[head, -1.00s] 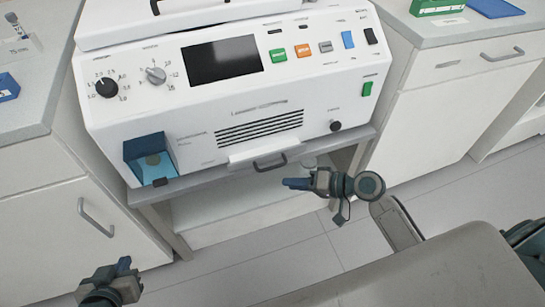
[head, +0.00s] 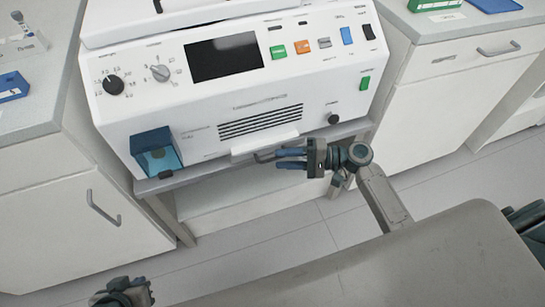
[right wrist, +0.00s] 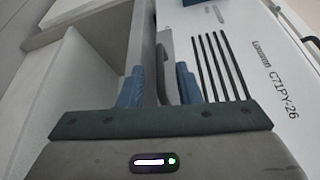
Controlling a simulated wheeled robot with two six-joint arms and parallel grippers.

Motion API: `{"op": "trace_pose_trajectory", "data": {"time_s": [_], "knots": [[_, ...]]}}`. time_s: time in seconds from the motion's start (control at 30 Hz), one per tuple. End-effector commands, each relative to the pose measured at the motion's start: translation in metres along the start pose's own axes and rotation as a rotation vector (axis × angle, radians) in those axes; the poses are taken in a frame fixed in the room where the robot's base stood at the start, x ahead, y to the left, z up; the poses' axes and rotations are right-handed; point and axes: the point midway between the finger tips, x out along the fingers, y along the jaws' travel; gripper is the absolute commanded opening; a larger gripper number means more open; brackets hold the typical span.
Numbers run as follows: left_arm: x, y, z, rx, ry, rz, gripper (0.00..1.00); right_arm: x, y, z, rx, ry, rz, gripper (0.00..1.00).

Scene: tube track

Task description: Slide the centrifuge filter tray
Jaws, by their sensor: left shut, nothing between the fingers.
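The centrifuge filter tray (head: 250,146) is a white slab low on the front of the white centrifuge (head: 285,104). Its dark bar handle (head: 262,157) is partly hidden by my right gripper in the head view. My right gripper (head: 278,160) is open at the handle, its blue fingers pointing left. In the right wrist view the handle (right wrist: 164,76) stands between the two blue fingers (right wrist: 160,86), with gaps on both sides. My left gripper (head: 130,289) is shut and empty at the bottom left, far from the tray and partly cut off.
A blue box-like part (head: 157,149) is on the machine's lower left front. A grey shelf edge (head: 205,170) runs under the machine. Cabinets flank it, with a bar handle on the left one (head: 101,208). The floor (head: 255,255) in front is clear.

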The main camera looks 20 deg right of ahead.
Motion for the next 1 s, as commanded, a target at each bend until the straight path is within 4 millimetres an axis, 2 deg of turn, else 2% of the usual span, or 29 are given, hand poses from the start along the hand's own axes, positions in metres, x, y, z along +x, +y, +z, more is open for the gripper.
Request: {"op": "trace_pose_trajectory", "data": {"time_s": [0.1, 0.3, 0.63, 0.67, 0.8, 1.0], "knots": [[-0.002, -0.001, -0.001, 0.002, -0.007, -0.003, 0.0, 0.018, -0.001, 0.0, 0.001, -0.001, -0.002, 0.31], [-0.002, -0.002, 0.0, 0.005, -0.015, -0.007, 0.0, 0.035, -0.001, 0.0, 0.0, 0.0, 0.0, 0.31], [-0.003, -0.002, 0.001, 0.006, -0.021, -0.008, 0.0, 0.038, 0.0, 0.0, -0.001, 0.0, 0.002, 0.31], [-0.003, -0.002, 0.001, 0.006, -0.02, -0.008, 0.0, 0.038, 0.0, 0.0, -0.001, 0.0, 0.002, 0.27], [-0.003, -0.002, 0.0, 0.006, -0.019, -0.008, 0.0, 0.038, 0.0, 0.0, -0.001, 0.0, 0.002, 0.0], [-0.002, -0.002, 0.0, 0.006, -0.017, -0.008, 0.0, 0.038, 0.0, 0.0, -0.001, 0.0, 0.002, 0.0]]}}
